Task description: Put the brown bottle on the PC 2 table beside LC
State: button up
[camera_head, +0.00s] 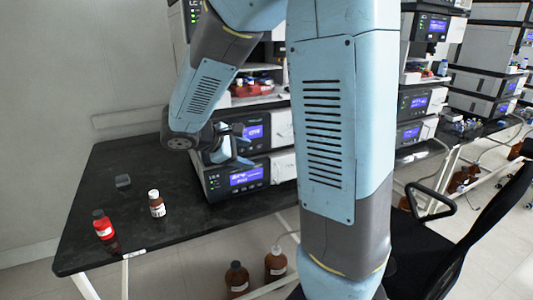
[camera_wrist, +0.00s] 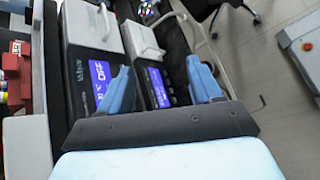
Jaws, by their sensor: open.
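A small brown bottle (camera_head: 157,206) with a white label and pale cap stands upright on the black table (camera_head: 180,228), left of the LC stack (camera_head: 240,178). My gripper (camera_head: 243,148) is in front of the stack's lower modules, above and to the right of this bottle, and apart from it. In the wrist view my gripper (camera_wrist: 162,90) has its two blue fingers spread, with nothing held between them. Instrument modules with blue screens (camera_wrist: 98,70) lie beyond the fingers there. The bottle does not show in the wrist view.
A red bottle (camera_head: 103,226) and a small dark block (camera_head: 123,181) are on the left of the table. Larger brown bottles (camera_head: 237,279) stand on the floor below. A black chair (camera_head: 455,235) and more instrument stacks are at right. The table's front middle is clear.

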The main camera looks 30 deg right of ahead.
jog(key=s+a+r+m+t+y, duration=0.1)
jog(key=s+r+m+y, duration=0.3)
jog(key=s, duration=0.5)
jog(key=s+a+r+m+t+y, duration=0.1)
jog(key=s+r+m+y, duration=0.4)
jog(key=s+m, duration=0.3)
jog(key=shift+s+a+t+y, duration=0.4)
jog(key=shift+s+y, duration=0.3)
jog(key=shift+s, duration=0.3)
jog(key=shift+r, duration=0.1)
jog(key=shift+c, duration=0.4)
